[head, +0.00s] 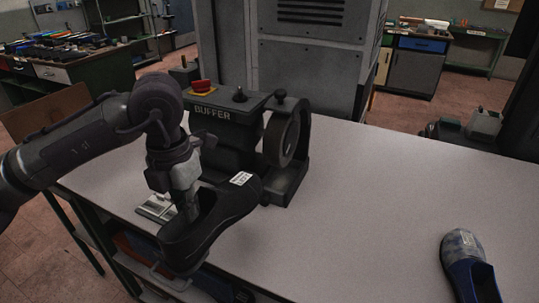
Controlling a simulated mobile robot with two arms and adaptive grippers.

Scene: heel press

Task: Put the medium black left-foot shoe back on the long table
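A black shoe (227,212) with a white label on its toe is at the table's near left edge. Its toe points to the back right and its heel end overlaps the table edge in the picture. My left gripper (190,208) comes down from above into the shoe's opening and is shut on the shoe at the opening's side. The fingertips are partly hidden by the shoe. Whether the sole touches the table cannot be told. The long table (350,215) has a pale grey top. My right gripper is not in view.
A dark machine marked BUFFER (230,125), with a wheel (282,138) on its right, stands just behind the shoe. A small light-coloured flat item (155,208) lies by the gripper. A blue and grey shoe (468,265) is at the right. The table's middle is clear.

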